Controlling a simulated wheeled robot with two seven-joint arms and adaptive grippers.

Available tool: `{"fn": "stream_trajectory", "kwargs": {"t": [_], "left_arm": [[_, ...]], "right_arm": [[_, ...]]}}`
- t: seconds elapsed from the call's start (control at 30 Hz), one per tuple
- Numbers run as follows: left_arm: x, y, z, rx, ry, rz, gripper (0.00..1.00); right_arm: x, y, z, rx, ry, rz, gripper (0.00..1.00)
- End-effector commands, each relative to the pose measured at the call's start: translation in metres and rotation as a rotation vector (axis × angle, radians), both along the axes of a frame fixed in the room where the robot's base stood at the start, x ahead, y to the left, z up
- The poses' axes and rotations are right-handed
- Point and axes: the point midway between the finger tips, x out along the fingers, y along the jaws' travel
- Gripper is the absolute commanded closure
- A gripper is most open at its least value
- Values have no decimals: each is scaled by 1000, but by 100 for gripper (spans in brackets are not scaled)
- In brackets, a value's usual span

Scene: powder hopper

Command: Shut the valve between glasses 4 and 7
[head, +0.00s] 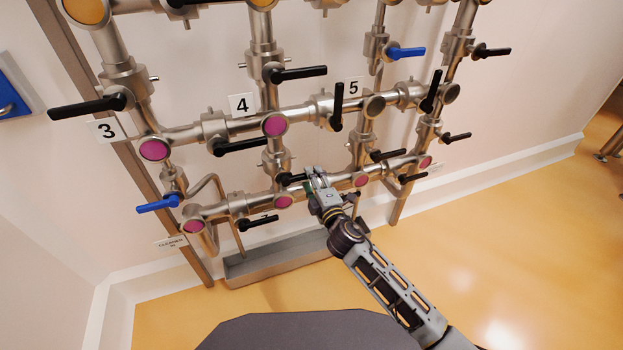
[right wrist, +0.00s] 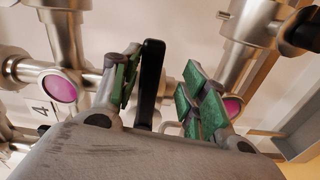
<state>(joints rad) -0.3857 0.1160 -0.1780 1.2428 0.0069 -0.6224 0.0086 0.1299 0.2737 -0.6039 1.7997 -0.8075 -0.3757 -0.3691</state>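The pink-faced glass by label 4 (head: 275,124) is on the upper cross pipe. A lower pink glass (head: 284,201) sits below it; its label is mostly covered, so I cannot read it well. The valve between them has a black handle (head: 291,179) that points right, roughly crosswise to the vertical pipe. My right gripper (head: 317,180) is at this handle. In the right wrist view the black handle (right wrist: 151,80) stands between the open green-padded fingers (right wrist: 160,90), nearer the left finger, with a gap on the right. My left gripper is not in view.
Other black handles (head: 240,146) and (head: 259,223) stick out close by on the pipes. A blue handle (head: 158,204) is at the lower left. A metal trough (head: 275,262) runs below the pipes.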

Motion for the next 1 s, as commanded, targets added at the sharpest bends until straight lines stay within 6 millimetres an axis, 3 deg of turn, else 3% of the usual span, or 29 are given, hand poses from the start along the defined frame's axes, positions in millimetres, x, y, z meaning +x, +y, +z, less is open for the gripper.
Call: {"fn": "stream_trajectory", "kwargs": {"t": [1.0], "left_arm": [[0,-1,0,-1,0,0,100]], "right_arm": [[-87,-25,-2,1,4,4,59]]}}
